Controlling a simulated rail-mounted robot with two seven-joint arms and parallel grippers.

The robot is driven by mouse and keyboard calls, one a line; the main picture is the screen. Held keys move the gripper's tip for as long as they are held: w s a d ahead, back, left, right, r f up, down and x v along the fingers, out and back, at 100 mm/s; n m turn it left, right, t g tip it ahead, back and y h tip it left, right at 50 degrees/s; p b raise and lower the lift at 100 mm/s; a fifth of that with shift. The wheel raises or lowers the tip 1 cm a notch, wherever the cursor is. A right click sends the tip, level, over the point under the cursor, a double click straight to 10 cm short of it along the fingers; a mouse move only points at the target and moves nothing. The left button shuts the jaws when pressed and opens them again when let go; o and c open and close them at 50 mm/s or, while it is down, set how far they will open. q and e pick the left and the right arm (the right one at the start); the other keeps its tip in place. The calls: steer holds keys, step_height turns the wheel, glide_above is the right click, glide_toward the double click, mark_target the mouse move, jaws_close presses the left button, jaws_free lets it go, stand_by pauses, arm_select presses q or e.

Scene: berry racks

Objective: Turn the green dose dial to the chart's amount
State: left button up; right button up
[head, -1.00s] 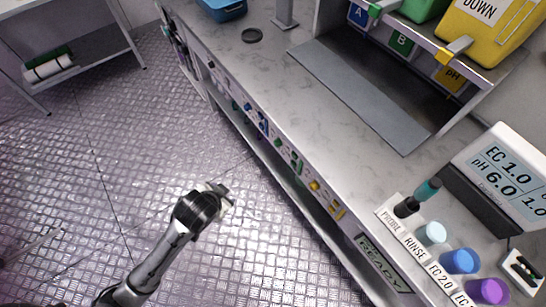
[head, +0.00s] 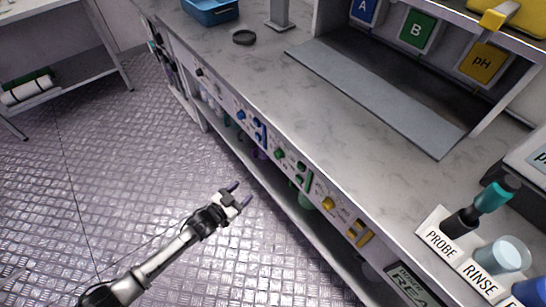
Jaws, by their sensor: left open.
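The green dose dial (head: 279,154) is on the front panel of the grey bench, between a blue dial (head: 241,115) and a yellow dial (head: 328,203). Its setting is too small to read. My left gripper (head: 240,194) is open and empty, in front of the bench and apart from the panel. It is below and left of the green dial in the picture. I cannot make out a dose chart. My right gripper is not in view.
The bench top (head: 270,75) holds a black ring (head: 244,37), a blue bin (head: 210,10), a probe (head: 478,208) and a rinse cup (head: 503,256). The metal floor (head: 120,180) left of the bench is clear.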

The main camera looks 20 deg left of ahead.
mark_target(276, 157)
arm_select(q)
step_height(276, 157, up, 8)
steer(key=s+d+t+h, duration=0.2)
steer(key=t+h, duration=0.2)
steer(key=h, duration=0.2)
steer(key=shift+m, duration=0.3)
steer(key=b+x, duration=0.3)
steer(key=x, duration=0.9)
steer(key=shift+b, duration=0.3)
steer(key=shift+x, duration=0.75)
steer(key=c, duration=0.9)
